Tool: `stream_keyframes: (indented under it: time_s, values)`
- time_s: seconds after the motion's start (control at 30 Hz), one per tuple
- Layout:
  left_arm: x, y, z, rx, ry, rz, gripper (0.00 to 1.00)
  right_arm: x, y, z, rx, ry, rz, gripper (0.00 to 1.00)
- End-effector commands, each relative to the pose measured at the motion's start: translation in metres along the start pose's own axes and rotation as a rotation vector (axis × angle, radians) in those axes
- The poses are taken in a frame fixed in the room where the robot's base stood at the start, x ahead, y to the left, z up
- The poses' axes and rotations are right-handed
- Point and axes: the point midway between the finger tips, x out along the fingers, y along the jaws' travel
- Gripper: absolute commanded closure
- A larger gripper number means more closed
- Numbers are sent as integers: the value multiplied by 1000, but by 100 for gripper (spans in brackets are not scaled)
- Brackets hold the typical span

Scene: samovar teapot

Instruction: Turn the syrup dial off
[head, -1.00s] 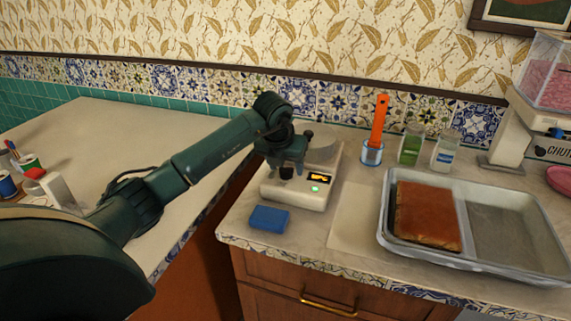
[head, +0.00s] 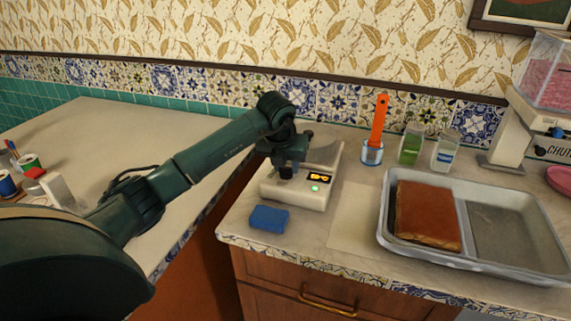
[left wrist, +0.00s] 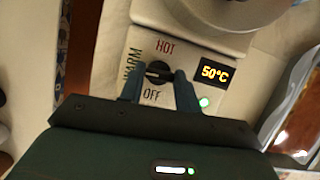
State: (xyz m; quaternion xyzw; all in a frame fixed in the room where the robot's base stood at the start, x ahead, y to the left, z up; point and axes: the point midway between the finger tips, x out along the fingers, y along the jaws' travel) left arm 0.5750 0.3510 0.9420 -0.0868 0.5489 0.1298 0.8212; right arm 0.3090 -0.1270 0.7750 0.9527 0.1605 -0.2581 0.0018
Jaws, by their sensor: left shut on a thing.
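The syrup warmer (head: 296,190) is a cream box on the counter, with a lit orange display and a green light on its front. Its black syrup dial (left wrist: 158,72) sits between the labels HOT, WARM and OFF in the left wrist view. A pale mark on the dial seems to point left, toward WARM. The display (left wrist: 214,72) reads 50°C. My left gripper (left wrist: 158,82) is shut on the dial, one finger on each side. It comes down over the warmer in the head view (head: 287,168), hiding part of its top. My right gripper is not in view.
A blue sponge-like block (head: 269,218) lies in front of the warmer. A metal tray (head: 385,240) with a brown slab stands to the right. Behind are an orange-handled tool (head: 380,120) in a jar and two bottles. A gap separates the left counter (head: 100,120).

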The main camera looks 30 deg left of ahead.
Motion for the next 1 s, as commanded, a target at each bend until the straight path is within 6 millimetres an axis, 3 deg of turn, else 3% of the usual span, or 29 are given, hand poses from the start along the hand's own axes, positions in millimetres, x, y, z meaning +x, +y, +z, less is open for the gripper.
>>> stream_keyframes:
  time_s: [1.0]
  values:
    - [0, -5, 4, -846, -3, 349, 90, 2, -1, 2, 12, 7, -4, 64]
